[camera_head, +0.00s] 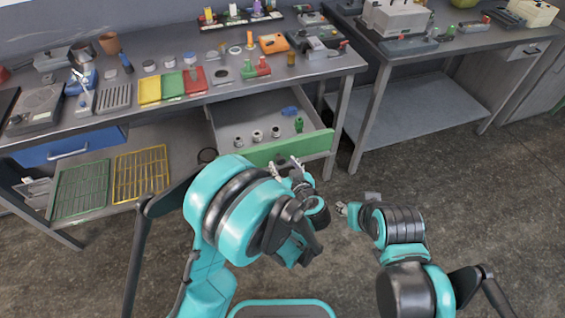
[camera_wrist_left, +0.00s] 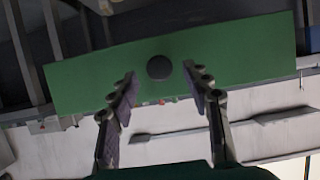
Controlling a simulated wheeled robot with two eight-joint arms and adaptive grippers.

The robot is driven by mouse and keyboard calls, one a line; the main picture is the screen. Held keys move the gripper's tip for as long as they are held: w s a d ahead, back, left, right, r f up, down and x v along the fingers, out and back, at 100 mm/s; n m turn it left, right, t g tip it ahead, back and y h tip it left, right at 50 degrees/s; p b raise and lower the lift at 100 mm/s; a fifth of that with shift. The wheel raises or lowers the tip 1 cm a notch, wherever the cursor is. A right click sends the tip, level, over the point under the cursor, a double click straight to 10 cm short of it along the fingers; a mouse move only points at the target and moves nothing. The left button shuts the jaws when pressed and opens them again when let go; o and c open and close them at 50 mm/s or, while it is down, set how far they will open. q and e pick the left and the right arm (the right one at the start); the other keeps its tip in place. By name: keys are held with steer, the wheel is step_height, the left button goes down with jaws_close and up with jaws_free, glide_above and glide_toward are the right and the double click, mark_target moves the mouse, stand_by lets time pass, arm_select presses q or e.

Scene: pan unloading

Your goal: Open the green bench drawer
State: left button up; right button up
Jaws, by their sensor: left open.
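The green bench drawer (camera_head: 308,146) stands pulled out from under the left bench in the head view, with its grey inside showing. Its green front (camera_wrist_left: 235,48) fills the upper part of the left wrist view, with a round dark knob (camera_wrist_left: 159,67) at its middle. My left gripper (camera_head: 287,166) is just in front of the green front in the head view. In the left wrist view its two fingers (camera_wrist_left: 160,85) are spread on either side of the knob, apart from it. My right gripper (camera_head: 342,208) is low, to the right of the left one, away from the drawer; its jaws are too small to read.
Inside the drawer lie several small grey parts (camera_head: 257,136), a blue piece (camera_head: 290,111) and a green piece (camera_head: 299,125). A closed blue drawer (camera_head: 66,148) is at the left. Yellow (camera_head: 141,174) and green racks (camera_head: 80,190) lie on the lower shelf. Floor is clear at right.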

arm_select(q)
steer(key=v, duration=1)
steer(key=shift+a, duration=0.1)
steer(key=s+a+r+m+g+h, duration=0.1)
steer(key=s+a+r+g, duration=0.15)
steer(key=a, duration=0.65)
steer(key=s+a+r+m+g+h, duration=0.1)
steer(key=s+a+g, duration=0.15)
steer(key=a, duration=0.65)
steer(key=s+a+r+m+h, duration=0.1)
steer(key=s+a+r+h, duration=0.1)
steer(key=s+a, duration=0.2)
steer(key=s, duration=0.2)
steer(key=shift+s+r+m+g, duration=0.2)
steer(key=shift+s+m+g, duration=0.1)
steer(key=shift+s, duration=0.05)
